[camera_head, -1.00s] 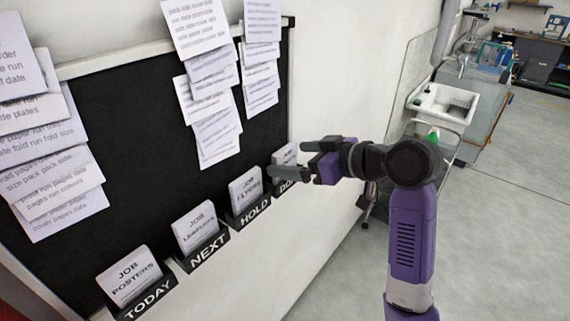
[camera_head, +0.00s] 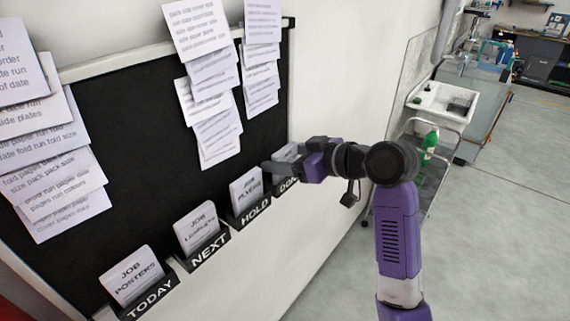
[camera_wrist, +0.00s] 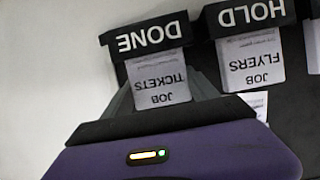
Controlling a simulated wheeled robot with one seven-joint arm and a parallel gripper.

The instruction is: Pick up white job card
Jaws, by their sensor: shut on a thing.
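The white job card reading "JOB TICKETS" (camera_wrist: 160,82) stands in the black holder marked DONE (camera_wrist: 150,37), seen upside down in the wrist view. In the head view the card (camera_head: 284,152) is partly hidden behind my gripper (camera_head: 288,168). My gripper's two fingers lie along both side edges of the card and are shut on it. The card's lower edge still sits at the DONE holder (camera_head: 288,187).
Cards stand in the neighbouring holders HOLD (camera_head: 256,212), NEXT (camera_head: 210,250) and TODAY (camera_head: 150,300). Paper sheets (camera_head: 205,80) hang on the black board (camera_head: 125,135) above. A trolley with a white tray (camera_head: 445,103) stands at the right; the grey floor is open.

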